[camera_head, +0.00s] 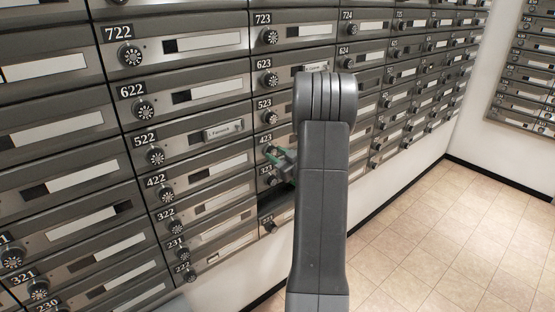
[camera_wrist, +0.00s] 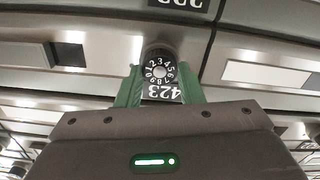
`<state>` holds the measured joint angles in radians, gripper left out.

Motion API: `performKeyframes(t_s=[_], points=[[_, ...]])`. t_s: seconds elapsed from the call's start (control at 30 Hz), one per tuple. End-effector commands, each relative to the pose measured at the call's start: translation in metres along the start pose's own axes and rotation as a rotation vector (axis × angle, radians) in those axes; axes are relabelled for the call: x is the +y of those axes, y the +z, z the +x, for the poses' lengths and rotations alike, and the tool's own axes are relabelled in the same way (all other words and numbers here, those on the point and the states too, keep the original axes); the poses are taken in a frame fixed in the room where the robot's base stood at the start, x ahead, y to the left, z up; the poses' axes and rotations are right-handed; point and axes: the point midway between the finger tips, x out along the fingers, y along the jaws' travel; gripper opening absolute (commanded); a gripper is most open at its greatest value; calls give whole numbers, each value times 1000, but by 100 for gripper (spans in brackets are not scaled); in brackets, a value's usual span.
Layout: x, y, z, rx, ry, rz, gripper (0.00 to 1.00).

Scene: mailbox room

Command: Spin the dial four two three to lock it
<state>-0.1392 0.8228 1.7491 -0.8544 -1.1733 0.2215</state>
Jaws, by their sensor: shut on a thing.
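The mailbox marked 423 shows its number plate (camera_head: 266,139) in the head view, and the plate shows upside down in the wrist view (camera_wrist: 163,92). Its round black dial (camera_wrist: 160,71) with white numerals sits just beyond the plate in the wrist view. My gripper (camera_wrist: 160,78) is shut on this dial, with one green finger on each side of it. In the head view the green fingers of my gripper (camera_head: 282,155) are at the 423 box, and the dial there is mostly hidden by them. My arm hides the right part of this box front.
Other mailboxes with similar dials surround it closely: the 523 dial (camera_head: 270,118) above, the 422 dial (camera_head: 166,193) to the left. The tiled floor (camera_head: 455,240) is clear on the right. A second bank of mailboxes (camera_head: 525,75) stands at the far right.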

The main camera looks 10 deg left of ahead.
Motion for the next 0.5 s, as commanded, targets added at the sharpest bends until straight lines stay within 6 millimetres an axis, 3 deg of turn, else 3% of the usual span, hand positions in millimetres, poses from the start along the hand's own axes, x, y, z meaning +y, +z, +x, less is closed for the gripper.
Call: performKeyframes(t_s=[0.3,0.33,0.4,0.5], points=[[0,0,0,-1,0,11,11],[0,0,0,-1,0,11,40],[0,0,0,-1,0,11,53],[0,0,0,-1,0,11,56]])
